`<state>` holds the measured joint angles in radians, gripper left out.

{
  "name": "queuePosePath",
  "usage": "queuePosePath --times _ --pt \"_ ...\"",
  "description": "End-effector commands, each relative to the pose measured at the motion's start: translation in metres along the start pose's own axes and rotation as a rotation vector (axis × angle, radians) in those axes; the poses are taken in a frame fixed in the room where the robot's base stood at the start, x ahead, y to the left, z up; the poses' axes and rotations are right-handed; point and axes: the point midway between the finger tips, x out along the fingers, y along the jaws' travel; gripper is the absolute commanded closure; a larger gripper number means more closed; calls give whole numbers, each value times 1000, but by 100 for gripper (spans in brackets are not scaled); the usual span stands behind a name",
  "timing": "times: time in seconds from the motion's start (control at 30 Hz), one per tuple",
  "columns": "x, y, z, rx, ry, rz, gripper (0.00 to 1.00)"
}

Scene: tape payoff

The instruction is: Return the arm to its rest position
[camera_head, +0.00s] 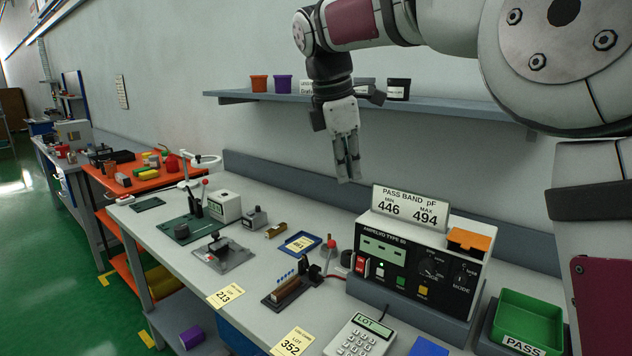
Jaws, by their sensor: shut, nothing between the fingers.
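My gripper (348,168) hangs fingers down at the end of my arm, above the back part of the grey workbench (262,188). Its two fingers are close together with nothing held between them. The fingertips are clear of the bench top, to the left of the sign reading "PASS BAND pF 446 494" (410,208). My arm reaches in from the upper right and covers part of the wall and shelf.
A wall shelf (450,106) with small pots runs behind my gripper. A meter (415,262) stands below right, beside a green PASS tray (528,322). Small fixtures, a calculator (360,336) and yellow lot cards sit on the bench. An orange cart (125,180) stands left.

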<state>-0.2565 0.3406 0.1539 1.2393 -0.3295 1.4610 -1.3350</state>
Motion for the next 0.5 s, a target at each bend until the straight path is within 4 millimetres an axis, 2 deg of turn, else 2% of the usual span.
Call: queuePosePath --times 0.03,0.2,0.37,0.5 --pt "-9 -17 11 69 3 7 100" --pt "-23 -70 36 324 28 26 100" --pt "-29 -128 56 586 60 37 100" --pt "-26 -184 67 835 98 41 100"
